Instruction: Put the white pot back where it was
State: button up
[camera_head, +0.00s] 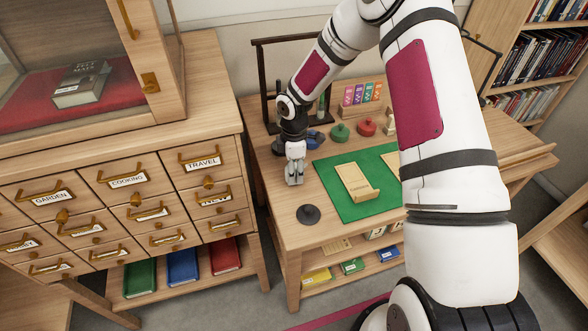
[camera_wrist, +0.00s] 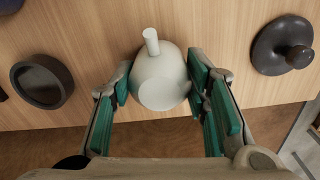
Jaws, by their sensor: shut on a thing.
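The white pot (camera_wrist: 160,72) shows in the wrist view as a rounded body with a short peg-like spout or handle pointing up the picture. My gripper (camera_wrist: 160,92) has its green-padded fingers on both sides of it, shut on it. In the head view my gripper (camera_head: 294,173) is at the left end of the wooden desk (camera_head: 285,215), pointing down; I cannot clearly tell the pot from the fingers there. Bare wood shows behind the pot in the wrist view. I cannot tell whether the pot touches the desk.
A dark knobbed disc (camera_head: 308,214) lies nearby, left of the green mat (camera_head: 335,208) with a wooden stand (camera_head: 357,183). A dark round dish (camera_wrist: 42,82) is left in the wrist view. Green (camera_head: 339,132) and red (camera_head: 366,127) pots stand behind. A drawer cabinet (camera_head: 125,178) is left.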

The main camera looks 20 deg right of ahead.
jog(key=shift+f, duration=0.15)
jog(key=o, duration=1.2)
